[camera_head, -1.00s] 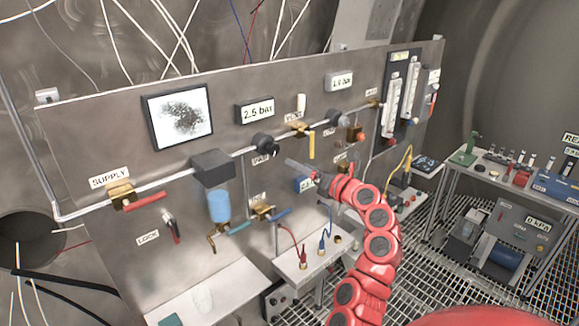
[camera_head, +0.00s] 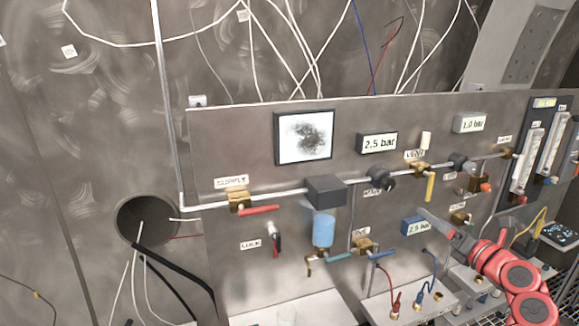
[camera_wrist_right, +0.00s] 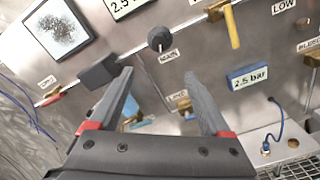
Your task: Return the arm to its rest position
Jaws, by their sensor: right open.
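My right arm (camera_head: 510,275) is red and reaches in from the lower right in the head view. My right gripper (camera_head: 432,217) is at its end, in front of the panel, just right of the lower 2.5 bar display. In the right wrist view the gripper (camera_wrist_right: 165,95) shows two grey fingers spread apart with nothing between them. Beyond them is the panel with the black main knob (camera_wrist_right: 160,39) and the blue-framed 2.5 bar display (camera_wrist_right: 248,76). My left gripper is not in the head view.
The steel panel (camera_head: 240,150) carries a pipe, a red-handled supply valve (camera_head: 258,209), a blue filter bowl (camera_head: 323,230) and a yellow-handled valve (camera_head: 430,187). A shelf with red and blue hoses (camera_head: 395,303) juts out below. A round wall opening (camera_head: 147,222) is at left.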

